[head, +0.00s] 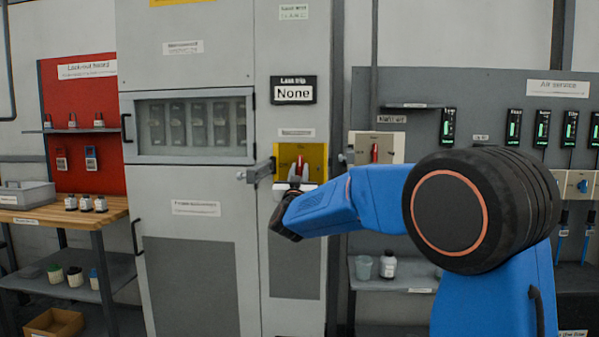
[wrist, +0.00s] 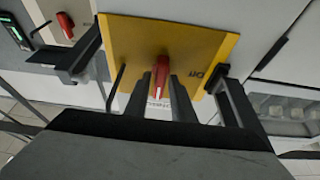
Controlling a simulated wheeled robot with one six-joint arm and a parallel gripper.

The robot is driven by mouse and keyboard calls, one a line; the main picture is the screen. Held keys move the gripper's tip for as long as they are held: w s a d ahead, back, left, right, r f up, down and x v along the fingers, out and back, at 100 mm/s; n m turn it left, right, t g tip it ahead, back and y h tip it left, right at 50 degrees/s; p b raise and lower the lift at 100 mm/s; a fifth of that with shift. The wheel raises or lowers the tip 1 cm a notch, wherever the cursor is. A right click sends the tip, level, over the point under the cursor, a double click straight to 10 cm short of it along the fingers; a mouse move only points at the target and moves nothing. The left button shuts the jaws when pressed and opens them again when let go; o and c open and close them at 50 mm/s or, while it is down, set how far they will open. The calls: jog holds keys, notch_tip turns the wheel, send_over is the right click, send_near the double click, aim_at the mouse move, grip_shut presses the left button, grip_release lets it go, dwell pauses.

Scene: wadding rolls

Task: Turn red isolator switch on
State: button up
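A red switch handle (wrist: 161,76) stands upright on a yellow plate (wrist: 205,38) in the wrist view. In the head view the yellow plate (head: 316,151) is on the grey cabinet, left of my blue arm. The red handle (head: 299,164) shows just above my gripper (head: 299,172). In the wrist view my gripper (wrist: 160,88) has its two dark fingers close on either side of the lower handle. I cannot tell whether they touch it. A label below the handle is partly hidden by the fingers.
Metal brackets stick out left (head: 257,171) and right (head: 347,156) of the yellow plate, near my gripper. A second red handle (head: 375,153) sits on a cream plate to the right. A display (head: 293,91) reading "None" hangs above. A wooden bench (head: 62,212) stands at left.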

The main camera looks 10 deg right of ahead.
jog(key=shift+o, duration=0.6)
jog(key=v, duration=1.7)
jog(key=shift+s, duration=0.2)
jog(key=s+d+f+n+g+y, duration=0.1)
jog(key=s+d+f+g, duration=0.3)
jog(key=s+f, duration=0.4)
jog(key=s+d+f+n+g+y, duration=0.1)
jog(key=s+d+f+g+y, duration=0.2)
jog(key=s, duration=1.6)
jog(key=s+d+f+n+g+y, duration=0.1)
jog(key=s+d+f+g+y, duration=0.2)
jog(key=s+f+g, duration=0.6)
jog(key=s+d+f, duration=0.2)
jog(key=s+f, duration=0.3)
jog(key=f, duration=0.1)
jog(key=shift+s+d+f+n+g, duration=0.2)
jog(key=shift+d+n+g, duration=0.1)
jog(key=shift+n, duration=0.1)
